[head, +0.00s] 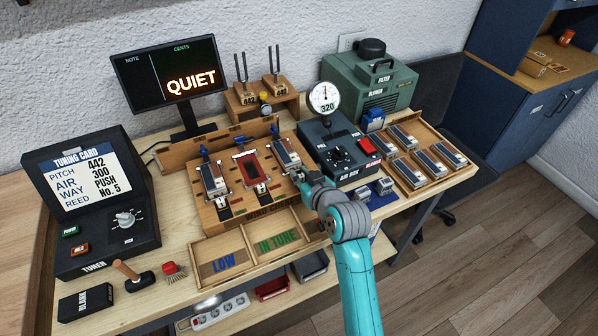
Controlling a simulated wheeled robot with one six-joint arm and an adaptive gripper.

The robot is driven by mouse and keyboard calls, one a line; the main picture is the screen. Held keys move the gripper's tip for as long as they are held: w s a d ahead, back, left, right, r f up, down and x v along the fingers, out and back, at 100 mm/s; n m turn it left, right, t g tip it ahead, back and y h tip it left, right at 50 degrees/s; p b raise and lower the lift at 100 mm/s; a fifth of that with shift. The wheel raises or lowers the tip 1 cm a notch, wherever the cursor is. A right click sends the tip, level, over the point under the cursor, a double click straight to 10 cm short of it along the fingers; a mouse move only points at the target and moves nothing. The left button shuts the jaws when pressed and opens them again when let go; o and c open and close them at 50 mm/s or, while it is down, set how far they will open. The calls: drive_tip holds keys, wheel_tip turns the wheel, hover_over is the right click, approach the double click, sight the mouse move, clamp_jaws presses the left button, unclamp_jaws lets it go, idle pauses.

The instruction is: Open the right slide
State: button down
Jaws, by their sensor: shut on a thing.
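The wooden wind chest (238,208) stands in the middle of the bench with three slots side by side. The left slot holds a metal reed plate (213,180), the middle slot (252,168) is red inside, and the right slot holds another metal reed plate (286,152). My gripper (299,177) is at the front end of the right slot, shut on the right slide's end there. The gripper covers most of that slide, so how far it is open cannot be told.
A tray marked LOW and IN TUNE (254,243) lies in front of the chest. The air box (338,152) with a gauge reading 320 stands close on the right. A reed tray (424,160) is farther right. The monitor (170,78) reads QUIET; the tuning card (90,177) is at left.

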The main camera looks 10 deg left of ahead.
drive_tip(key=shift+s+d, duration=0.75)
drive_tip(key=shift+s, duration=0.35)
drive_tip(key=shift+f, duration=0.1)
drive_tip(key=c, duration=1)
unclamp_jaws()
drive_tip(key=shift+d, duration=0.1)
drive_tip(key=shift+c, duration=0.2)
drive_tip(key=v, duration=1.2)
